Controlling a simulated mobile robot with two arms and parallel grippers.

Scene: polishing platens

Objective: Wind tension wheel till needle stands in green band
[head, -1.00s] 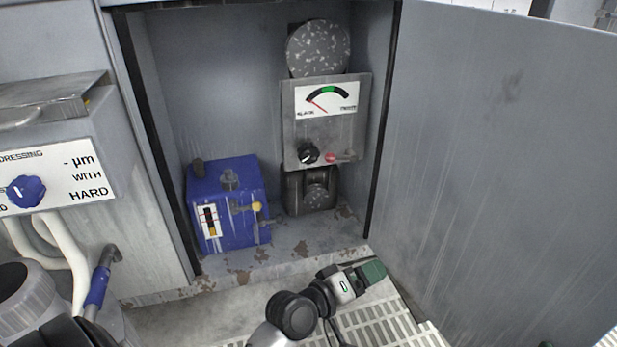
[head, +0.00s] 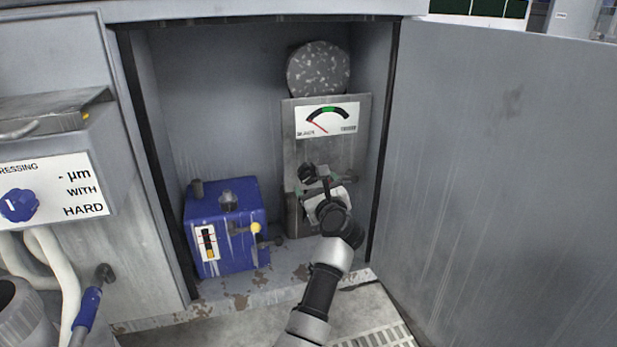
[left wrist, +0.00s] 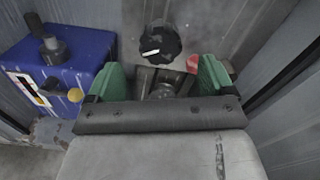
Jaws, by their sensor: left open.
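The tension gauge (head: 327,121) is on a grey panel inside the open cabinet. Its red needle (head: 318,126) points to the lower left, at the slack end, away from the green band (head: 327,110) at the top of the arc. Below it is a round black knob (head: 307,172) with a white mark, likely the tension wheel; it also shows in the left wrist view (left wrist: 160,42). My left gripper (left wrist: 160,78) is open and empty, its green fingers spread just below the knob and apart from it. My right gripper is out of view.
A blue box (head: 232,255) with a yellow-tipped lever stands left of the panel. A red button (left wrist: 193,64) is right of the knob. A speckled roller (head: 318,68) is above the gauge. The open door (head: 500,180) bounds the right side.

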